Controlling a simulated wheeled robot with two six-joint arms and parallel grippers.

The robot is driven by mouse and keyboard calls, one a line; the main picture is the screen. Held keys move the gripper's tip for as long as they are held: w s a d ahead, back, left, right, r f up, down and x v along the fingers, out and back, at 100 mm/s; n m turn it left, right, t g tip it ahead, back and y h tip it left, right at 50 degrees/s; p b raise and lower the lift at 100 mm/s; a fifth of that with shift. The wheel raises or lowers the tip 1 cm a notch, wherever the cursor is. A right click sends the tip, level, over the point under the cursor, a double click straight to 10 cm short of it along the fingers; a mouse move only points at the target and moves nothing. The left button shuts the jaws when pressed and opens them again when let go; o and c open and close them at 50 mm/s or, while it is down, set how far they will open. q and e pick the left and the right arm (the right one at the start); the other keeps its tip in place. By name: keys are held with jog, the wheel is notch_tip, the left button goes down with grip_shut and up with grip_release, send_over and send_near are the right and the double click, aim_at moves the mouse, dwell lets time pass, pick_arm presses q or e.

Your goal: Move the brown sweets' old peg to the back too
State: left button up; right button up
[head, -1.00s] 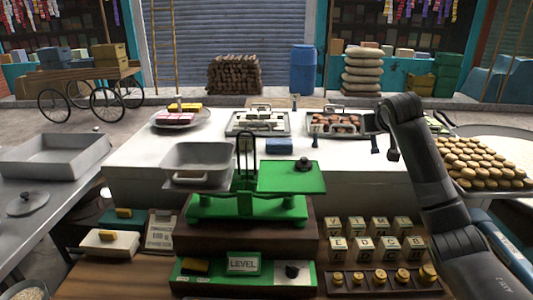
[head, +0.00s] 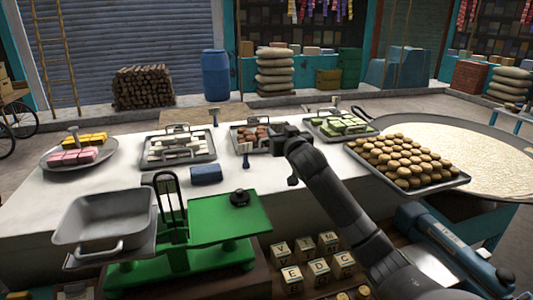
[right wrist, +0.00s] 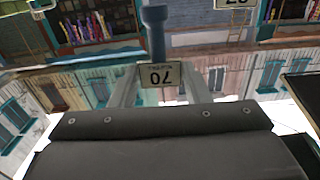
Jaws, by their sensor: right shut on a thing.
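The brown sweets (head: 262,137) lie in a metal tray in the middle of the white counter (head: 110,191). My right gripper (head: 262,143) is in front of this tray and is shut on a dark upright peg (head: 246,155). In the right wrist view the peg (right wrist: 157,42) shows between the fingers as a blue-grey stem with a wider end. A pale "70" card (right wrist: 160,75), upside down, is also between the fingers. I cannot tell whether the peg touches the counter. Other dark pegs stand behind the white sweets (head: 215,112) and the green sweets (head: 335,104). My left gripper is out of view.
The green scale (head: 215,225) stands nearest me. A tray of golden biscuits (head: 408,160) and a large pale round pan (head: 490,155) are at the right.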

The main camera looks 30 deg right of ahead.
jog(key=f+p, duration=0.1)
jog(key=f, duration=0.5)
jog(key=shift+w+f, duration=0.2)
jog(key=shift+f, duration=0.35)
jog(key=o, duration=1)
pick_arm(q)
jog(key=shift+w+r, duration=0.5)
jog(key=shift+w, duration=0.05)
